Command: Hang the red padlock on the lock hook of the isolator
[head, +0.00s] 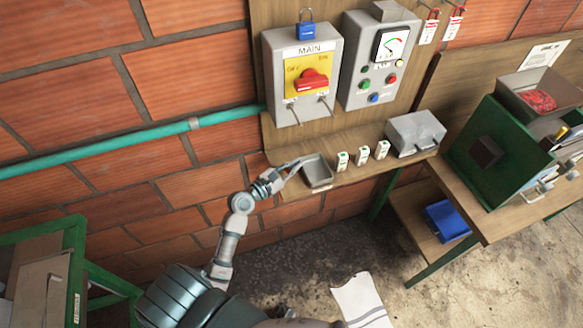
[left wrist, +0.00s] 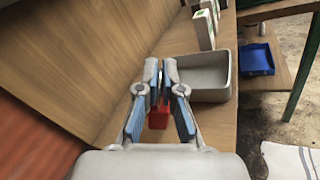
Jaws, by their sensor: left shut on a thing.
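The isolator (head: 275,85) is a grey box marked MAIN on the wooden wall board, with a red rotary handle (head: 312,80) on a yellow plate. Two thin metal hooks or rods (head: 326,106) stick out of its lower front; I cannot tell which is the lock hook. My left gripper (head: 286,176) is low, below the isolator, beside a small grey tray (head: 317,172). In the left wrist view, its fingers (left wrist: 161,75) are shut on the red padlock (left wrist: 158,118), whose red body shows between them above the shelf. Its shackle is mostly hidden. My right gripper is not in view.
A blue padlock (head: 306,28) is at the isolator's top. A control box (head: 365,85) with a gauge is to its right. Several small white-and-green blocks (head: 362,154) and a grey case (head: 415,134) stand on the shelf. A teal pipe (head: 120,142) crosses the brick wall at left.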

